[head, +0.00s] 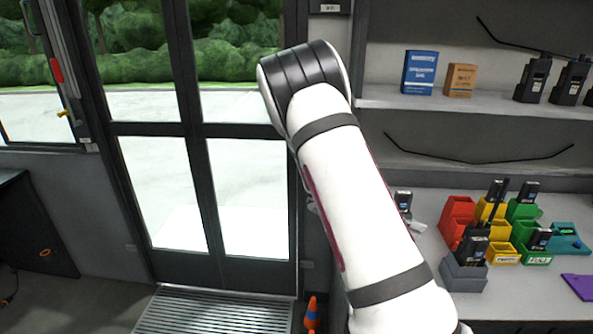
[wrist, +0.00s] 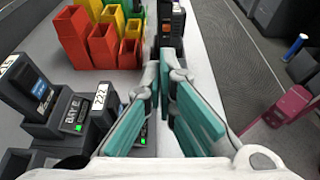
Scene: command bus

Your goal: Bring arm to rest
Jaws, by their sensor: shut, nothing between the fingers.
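My arm (head: 355,190), white with black bands, rises through the middle of the head view and bends at a dark joint near the top. My gripper (wrist: 163,78) shows in the wrist view, its teal-padded fingers drawn together at the tips with nothing between them. It points along the edge of a white counter. In the head view the gripper is hidden.
A counter (head: 540,304) at right holds red bins (head: 457,217), yellow and green bins, and several radios. A shelf (head: 400,97) above carries a blue box (head: 420,72), an orange box (head: 460,79) and radios. Glass doors (head: 165,195) stand at left. A pink object (wrist: 290,105) lies right in the wrist view.

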